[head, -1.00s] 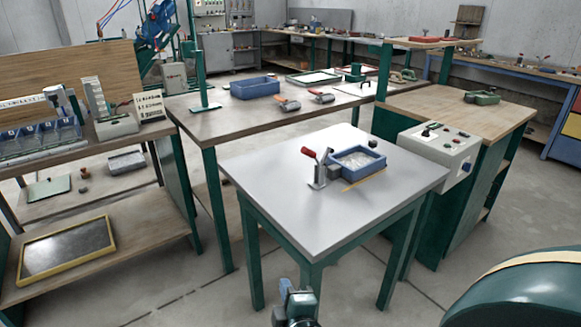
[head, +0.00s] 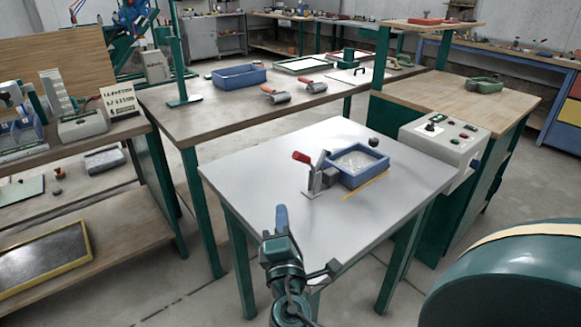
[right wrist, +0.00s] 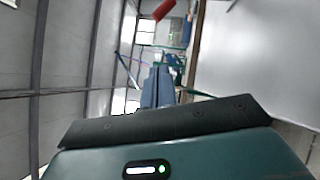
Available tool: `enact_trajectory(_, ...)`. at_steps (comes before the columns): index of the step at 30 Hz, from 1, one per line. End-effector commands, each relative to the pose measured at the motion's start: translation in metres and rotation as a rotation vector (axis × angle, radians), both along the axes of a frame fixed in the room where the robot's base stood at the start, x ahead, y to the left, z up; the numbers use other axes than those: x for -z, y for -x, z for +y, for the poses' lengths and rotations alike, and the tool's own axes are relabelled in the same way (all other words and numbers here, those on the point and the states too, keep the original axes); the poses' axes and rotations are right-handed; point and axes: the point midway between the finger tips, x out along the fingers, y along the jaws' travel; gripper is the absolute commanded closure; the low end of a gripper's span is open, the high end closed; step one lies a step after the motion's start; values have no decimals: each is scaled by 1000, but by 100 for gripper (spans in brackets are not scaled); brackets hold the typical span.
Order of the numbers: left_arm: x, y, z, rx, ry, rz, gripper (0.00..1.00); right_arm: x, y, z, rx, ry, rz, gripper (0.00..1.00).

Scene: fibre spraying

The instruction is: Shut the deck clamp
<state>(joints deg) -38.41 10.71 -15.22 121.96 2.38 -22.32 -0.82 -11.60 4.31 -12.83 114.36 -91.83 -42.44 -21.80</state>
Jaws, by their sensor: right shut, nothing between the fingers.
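The deck clamp (head: 314,181) stands on the grey table (head: 250,187), left of the blue tray (head: 357,166). Its red handle (head: 302,157) sticks up and out to the left, away from the tray. My right gripper (head: 281,217) is shut and empty, in front of the table's near edge and below the clamp, apart from it. In the right wrist view its blue fingers (right wrist: 158,87) lie together. My left gripper is out of view.
A control box (head: 443,143) with buttons is beside the table's right edge. A dark knob (head: 373,142) sits behind the tray. A large green rounded body (head: 510,280) fills the lower right corner. The table's left and front parts are clear.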

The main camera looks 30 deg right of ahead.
Motion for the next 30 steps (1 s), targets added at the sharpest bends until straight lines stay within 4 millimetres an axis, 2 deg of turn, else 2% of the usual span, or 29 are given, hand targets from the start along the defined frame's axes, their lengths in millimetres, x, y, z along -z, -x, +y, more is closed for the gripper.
enact_trajectory(6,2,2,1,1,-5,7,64,-1,-3,-1,0,-1,0,100)
enact_trajectory(11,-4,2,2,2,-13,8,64,-7,-18,-10,0,0,-2,100)
enact_trajectory(23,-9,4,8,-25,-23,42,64,-23,-89,-51,1,0,-1,100)
enact_trajectory(27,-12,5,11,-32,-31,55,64,-30,-91,-71,1,0,1,100)
enact_trajectory(30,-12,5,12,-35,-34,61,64,-32,-94,-79,-1,-1,1,100)
